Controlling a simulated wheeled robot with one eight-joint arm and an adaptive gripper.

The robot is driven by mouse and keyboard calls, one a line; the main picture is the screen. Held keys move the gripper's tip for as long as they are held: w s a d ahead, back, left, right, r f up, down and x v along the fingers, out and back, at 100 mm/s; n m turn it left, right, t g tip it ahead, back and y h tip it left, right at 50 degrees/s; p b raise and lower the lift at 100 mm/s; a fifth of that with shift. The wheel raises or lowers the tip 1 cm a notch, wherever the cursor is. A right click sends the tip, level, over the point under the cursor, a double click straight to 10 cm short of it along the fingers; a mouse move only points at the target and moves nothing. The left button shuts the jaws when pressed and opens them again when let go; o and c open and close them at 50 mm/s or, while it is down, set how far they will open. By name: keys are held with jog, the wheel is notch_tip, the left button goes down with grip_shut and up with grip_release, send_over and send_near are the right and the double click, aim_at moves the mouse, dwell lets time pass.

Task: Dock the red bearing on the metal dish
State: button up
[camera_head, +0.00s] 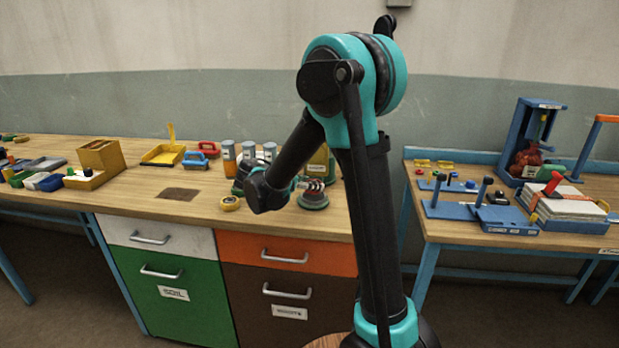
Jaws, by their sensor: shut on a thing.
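A second table (430,222) with blue fixtures stands right, across a gap.

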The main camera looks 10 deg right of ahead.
jog(key=shift+f, duration=0.85)
jog(key=shift+f, duration=0.5)
dwell(1.0)
jog(key=o, duration=1.2)
jog(key=shift+c, duration=0.2)
jog(key=shift+s, duration=0.1)
jog(key=v, duration=1.1)
